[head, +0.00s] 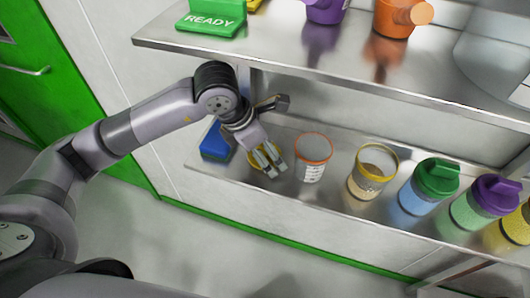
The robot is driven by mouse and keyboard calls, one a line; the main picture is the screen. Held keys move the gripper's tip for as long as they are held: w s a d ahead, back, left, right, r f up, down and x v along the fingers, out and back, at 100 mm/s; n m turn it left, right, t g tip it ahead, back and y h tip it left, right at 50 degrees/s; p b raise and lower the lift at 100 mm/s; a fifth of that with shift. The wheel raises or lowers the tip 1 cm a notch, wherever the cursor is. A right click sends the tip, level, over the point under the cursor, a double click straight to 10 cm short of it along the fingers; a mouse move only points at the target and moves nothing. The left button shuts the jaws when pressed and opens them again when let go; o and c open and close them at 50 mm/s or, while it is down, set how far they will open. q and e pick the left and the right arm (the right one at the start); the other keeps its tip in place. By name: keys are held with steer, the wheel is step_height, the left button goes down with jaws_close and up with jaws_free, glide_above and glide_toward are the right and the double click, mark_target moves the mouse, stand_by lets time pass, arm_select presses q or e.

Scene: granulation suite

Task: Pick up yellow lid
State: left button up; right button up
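A yellow lid (255,161) is on the lower shelf, left of the orange-rimmed container, mostly hidden by my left gripper. My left gripper (270,165) points down with its fingertips at the lid, and yellow shows beside and between the fingers. Whether the fingers are closed on the lid, and whether it touches the shelf, I cannot tell. My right gripper is not in view.
On the lower shelf (300,198) stand a blue item (214,143), an orange-rimmed container (312,158), a yellow-rimmed container (371,172) and several lidded containers.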

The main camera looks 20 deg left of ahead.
arm_select(q)
steer(key=c, duration=0.9)
steer(key=shift+r, duration=0.45)
steer(key=shift+r+p, duration=0.4)
steer(key=shift+r, duration=0.1)
steer(key=s, duration=0.2)
steer(key=s+b, duration=0.1)
steer(key=s, duration=0.2)
steer(key=s+b, duration=0.1)
steer(key=s, duration=0.2)
steer(key=shift+s+a+f, duration=0.2)
steer(key=shift+s+f, duration=0.05)
steer(key=shift+f, duration=0.05)
steer(key=s+p, duration=0.4)
steer(key=p, duration=0.3)
steer(key=s+p, duration=0.5)
steer(key=p, duration=0.3)
steer(key=shift+s+a+r, duration=0.15)
steer(key=shift+s, duration=0.1)
